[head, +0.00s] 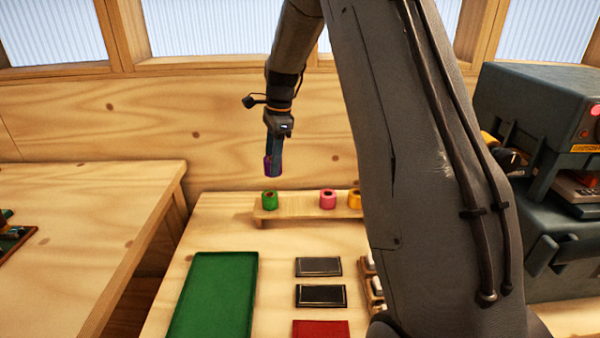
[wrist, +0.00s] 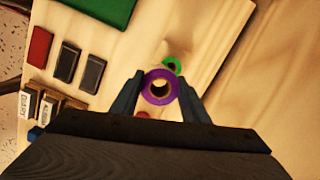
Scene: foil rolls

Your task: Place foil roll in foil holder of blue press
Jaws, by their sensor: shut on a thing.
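My gripper (head: 273,162) points down over the back of the workbench and is shut on a purple foil roll (head: 273,168). In the wrist view the purple foil roll (wrist: 159,86) shows end-on, with its hollow core, between the two fingers. It is held in the air above the wooden rack (head: 300,208).
A green mat (head: 213,295), two dark plates (head: 319,266) and a red pad (head: 320,329) lie on the bench. Small wooden blocks (wrist: 40,105) stand near them. Another table (head: 80,215) is at the left, past a gap. My arm hides much of the bench's right side.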

